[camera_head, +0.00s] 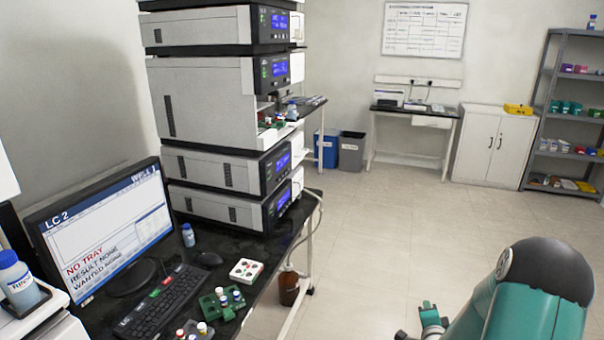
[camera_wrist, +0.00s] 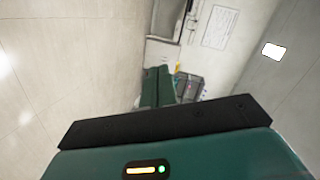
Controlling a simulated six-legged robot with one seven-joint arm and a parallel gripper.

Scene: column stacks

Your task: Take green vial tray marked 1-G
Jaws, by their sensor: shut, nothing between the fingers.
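A green vial tray (camera_head: 222,304) with several vials sits on the black bench in front of the keyboard's right end. A second tray with vials (camera_head: 195,331) is partly cut off at the bottom edge. My gripper (camera_wrist: 158,72) is shut and empty in the wrist view, pointing across the room. In the head view my gripper (camera_head: 432,318) is low over the floor, well right of the bench trays.
A white tray (camera_head: 246,271) lies beside the mouse (camera_head: 207,259). The monitor (camera_head: 105,230) reads LC 2 and NO TRAY. A brown bottle (camera_head: 288,287) stands below the bench. Open floor (camera_head: 380,240) lies between the bench and the shelf rack (camera_head: 570,110).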

